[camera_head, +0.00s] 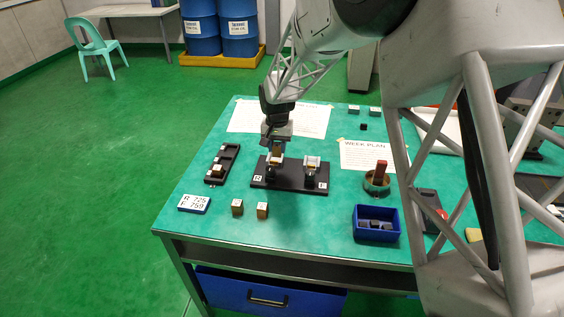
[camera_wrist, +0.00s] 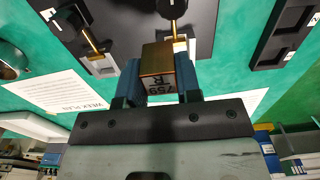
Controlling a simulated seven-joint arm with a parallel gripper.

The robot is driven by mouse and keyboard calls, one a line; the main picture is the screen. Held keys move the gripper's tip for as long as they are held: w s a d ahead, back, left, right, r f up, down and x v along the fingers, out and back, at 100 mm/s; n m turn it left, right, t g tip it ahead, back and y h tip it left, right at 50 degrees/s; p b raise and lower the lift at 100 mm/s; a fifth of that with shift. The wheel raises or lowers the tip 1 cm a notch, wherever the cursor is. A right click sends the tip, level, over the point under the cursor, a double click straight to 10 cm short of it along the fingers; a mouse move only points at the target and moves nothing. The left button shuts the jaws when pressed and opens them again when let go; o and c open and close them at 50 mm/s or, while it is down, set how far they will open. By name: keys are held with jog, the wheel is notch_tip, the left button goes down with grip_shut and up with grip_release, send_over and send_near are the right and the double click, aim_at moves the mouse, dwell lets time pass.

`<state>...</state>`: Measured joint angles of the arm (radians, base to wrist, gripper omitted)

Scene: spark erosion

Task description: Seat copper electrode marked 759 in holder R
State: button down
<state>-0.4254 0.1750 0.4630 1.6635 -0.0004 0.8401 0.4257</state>
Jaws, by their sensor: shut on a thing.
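My gripper (camera_head: 277,147) is shut on a copper block, the electrode (camera_wrist: 157,62), held between its two blue fingers in the wrist view. The face towards the wrist camera reads 759 with R, upside down. In the head view the gripper is at holder R (camera_head: 272,172), the left one on a black base plate (camera_head: 292,184). In the wrist view the white part of this holder (camera_wrist: 181,45) shows just behind the block. I cannot tell whether the block touches the holder. The right holder (camera_head: 312,163) is on the same plate, with no block visible in it.
A card (camera_head: 194,204) seems to read R 725 and E or F 759. Two blocks (camera_head: 237,207) (camera_head: 262,210) stand near the front edge. A black rack (camera_head: 221,165) is left, a blue bin (camera_head: 376,224) and a round pot (camera_head: 377,184) right. Papers lie behind.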

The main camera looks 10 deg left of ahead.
send_over(275, 160)
jog(key=shift+r, duration=0.2)
jog(key=shift+f, duration=0.25)
dwell(0.4)
jog(key=shift+s+f, duration=0.1)
jog(key=shift+f, duration=3.15)
jog(key=shift+f, duration=0.25)
jog(key=c, duration=0.7)
grip_release()
jog(key=shift+c, duration=0.2)
